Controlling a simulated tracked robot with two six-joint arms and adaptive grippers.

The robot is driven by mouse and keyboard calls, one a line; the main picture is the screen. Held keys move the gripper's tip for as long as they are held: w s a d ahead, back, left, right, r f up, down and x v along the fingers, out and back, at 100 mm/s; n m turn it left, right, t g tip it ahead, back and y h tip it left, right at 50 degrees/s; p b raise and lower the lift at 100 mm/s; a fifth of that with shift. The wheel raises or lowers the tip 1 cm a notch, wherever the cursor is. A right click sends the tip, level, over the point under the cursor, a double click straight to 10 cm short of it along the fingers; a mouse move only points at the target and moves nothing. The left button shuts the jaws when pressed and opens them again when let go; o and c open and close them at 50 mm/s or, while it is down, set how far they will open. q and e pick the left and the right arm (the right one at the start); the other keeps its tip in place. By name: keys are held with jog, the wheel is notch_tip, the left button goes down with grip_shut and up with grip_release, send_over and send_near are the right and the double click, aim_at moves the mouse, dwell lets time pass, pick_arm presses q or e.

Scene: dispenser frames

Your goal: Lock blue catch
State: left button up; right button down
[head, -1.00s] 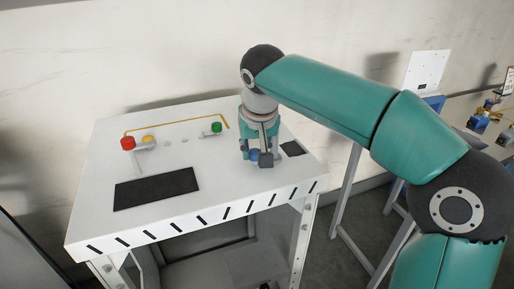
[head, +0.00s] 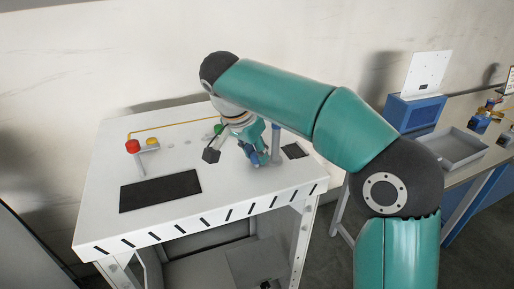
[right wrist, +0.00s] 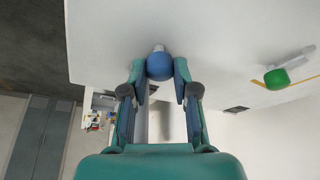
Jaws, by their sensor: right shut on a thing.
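The blue catch shows in the right wrist view as a round blue knob (right wrist: 160,67) on a short pale stem. My right gripper (right wrist: 160,78) has its two fingers against the knob's sides and is shut on it. In the head view my right gripper (head: 251,152) is tilted over the right part of the white table, and the knob is largely hidden among its fingers. Whether the catch is locked cannot be told. My left gripper is not in view.
The white table (head: 105,215) also carries a red knob (head: 132,146), a yellow knob (head: 152,143), a green knob (head: 218,129) and a black pad (head: 160,190). A wall stands behind. At right, another table holds a grey tray (head: 459,147) and a blue box (head: 415,112).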

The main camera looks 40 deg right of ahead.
jog(key=shift+w+r+m+g+p, duration=0.1)
jog(key=shift+m+g+p, duration=0.5)
jog(key=shift+m, duration=1)
jog(key=c, duration=1.2)
grip_release()
jog(key=shift+o, duration=0.2)
jog(key=v, duration=0.7)
jog(key=shift+r, duration=0.15)
jog(key=shift+a, duration=0.15)
